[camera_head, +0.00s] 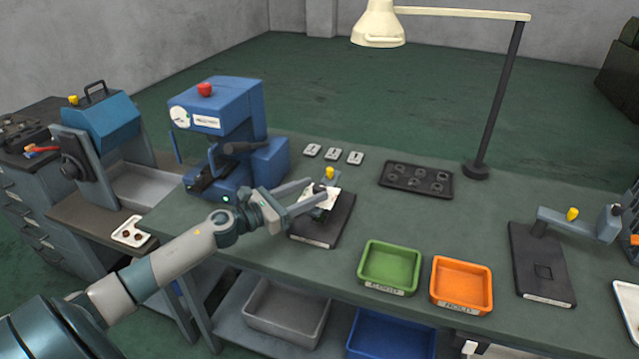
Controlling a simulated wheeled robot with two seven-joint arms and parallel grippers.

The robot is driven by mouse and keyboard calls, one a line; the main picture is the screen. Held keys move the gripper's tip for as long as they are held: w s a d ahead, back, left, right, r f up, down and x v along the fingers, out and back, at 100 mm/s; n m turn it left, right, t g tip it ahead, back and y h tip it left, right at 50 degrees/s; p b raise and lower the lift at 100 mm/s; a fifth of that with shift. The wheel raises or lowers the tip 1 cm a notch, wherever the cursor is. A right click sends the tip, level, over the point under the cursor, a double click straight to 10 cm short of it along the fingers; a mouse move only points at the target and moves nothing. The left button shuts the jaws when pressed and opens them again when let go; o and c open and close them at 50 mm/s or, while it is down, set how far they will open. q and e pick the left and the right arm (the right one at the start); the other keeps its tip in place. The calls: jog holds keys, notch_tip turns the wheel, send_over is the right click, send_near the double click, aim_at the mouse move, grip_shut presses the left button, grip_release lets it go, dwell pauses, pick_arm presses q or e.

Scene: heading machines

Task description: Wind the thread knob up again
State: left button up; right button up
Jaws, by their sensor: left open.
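My left gripper (318,190) reaches in from the left, its fingers apart, over a dark flat base plate (338,222) on the green bench. A small fixture with a yellow knob (329,173) stands there at the fingertips. A white piece and a dark round part show between and behind the fingers. The fingers hide much of the fixture, and I cannot tell whether they touch it. A similar fixture with a yellow knob (572,214) stands at the right on its own dark plate (543,270). No label shows which knob is the thread knob. My right gripper is not in view.
A blue press (225,115) with a red button stands behind my left forearm. A green tray (390,268) and an orange tray (462,284) sit at the front. A dark holed tray (416,179) and a lamp post (498,100) stand farther back.

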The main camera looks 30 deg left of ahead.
aim_at(314, 190)
pick_arm(q)
jog(key=shift+p+x, duration=0.5)
jog(key=shift+x, duration=1.25)
jog(key=shift+c, duration=0.4)
jog(key=c, duration=1)
